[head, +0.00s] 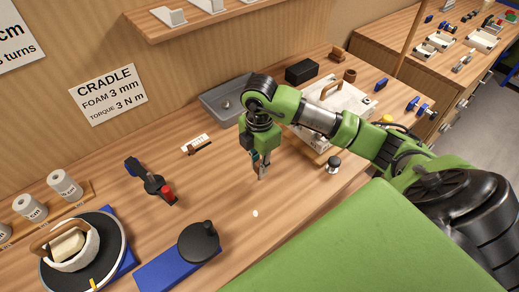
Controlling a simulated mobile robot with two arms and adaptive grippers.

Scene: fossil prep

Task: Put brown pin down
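A small brown bar, which may be the brown pin (200,149), lies on the wooden bench beside a white label card (193,142). My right gripper (261,172) points down over the middle of the bench, to the right of that bar and apart from it. Its fingertips look close together. They are too small and dark to tell whether they are open or shut, or whether something thin is between them. My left gripper is not in view.
A grey tray (213,107) and a pale case with a wooden handle (350,101) stand behind my gripper. A black-and-red tool (141,172), a black round knob on a blue base (198,241) and a round cradle (108,262) are left. Bench around the white oval (255,213) is clear.

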